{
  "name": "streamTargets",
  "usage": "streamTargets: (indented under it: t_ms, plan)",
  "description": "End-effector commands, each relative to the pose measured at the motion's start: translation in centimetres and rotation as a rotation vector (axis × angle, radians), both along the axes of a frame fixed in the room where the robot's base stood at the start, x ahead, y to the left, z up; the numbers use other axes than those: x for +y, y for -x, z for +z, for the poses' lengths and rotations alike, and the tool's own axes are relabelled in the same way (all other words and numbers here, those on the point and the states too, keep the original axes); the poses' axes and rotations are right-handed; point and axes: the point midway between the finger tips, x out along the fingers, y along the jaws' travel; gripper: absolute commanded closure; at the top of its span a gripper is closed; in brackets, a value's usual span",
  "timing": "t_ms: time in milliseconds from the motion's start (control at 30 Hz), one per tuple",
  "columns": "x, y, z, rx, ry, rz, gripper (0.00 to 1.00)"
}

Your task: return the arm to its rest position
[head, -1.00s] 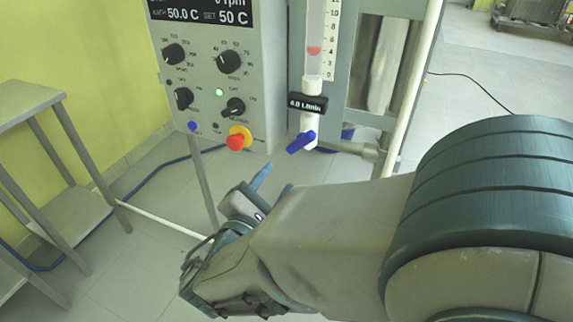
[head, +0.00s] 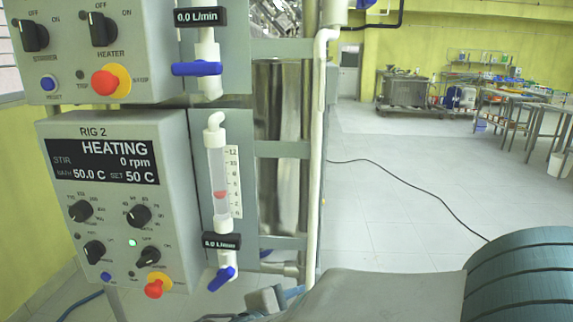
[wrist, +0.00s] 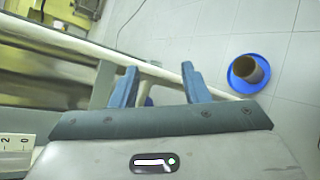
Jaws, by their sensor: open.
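My gripper (wrist: 158,84) shows in the wrist view with its two blue fingers spread apart and nothing between them. Behind the fingers are a pale pipe and the tiled floor. In the head view my arm enters at the lower right, and only a small part of the gripper end shows at the bottom edge, below the flowmeter valve. The fingertips are mostly hidden there. The blue-handled valve (head: 222,279) under the flowmeter (head: 218,185) is just above and left of my arm. I cannot tell the exact gap between them.
The RIG 2 control box (head: 118,200) reads HEATING, 0 rpm, 50.0 C. An upper panel (head: 85,55) stands above it. A white upright pipe (head: 318,150) is near my arm. A blue round base with a brown cylinder (wrist: 245,74) is on the floor. Open floor (head: 400,220) lies right.

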Motion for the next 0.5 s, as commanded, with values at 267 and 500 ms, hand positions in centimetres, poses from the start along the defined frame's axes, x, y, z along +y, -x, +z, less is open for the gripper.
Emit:
streamTargets:
  t_ms: [267,500]
  plan:
    - [-10.3,4.1,4.4,0.154,-0.431,-0.529,0.58]
    - [-13.0,7.7,8.4,0.143,-0.887,-0.910,0.58]
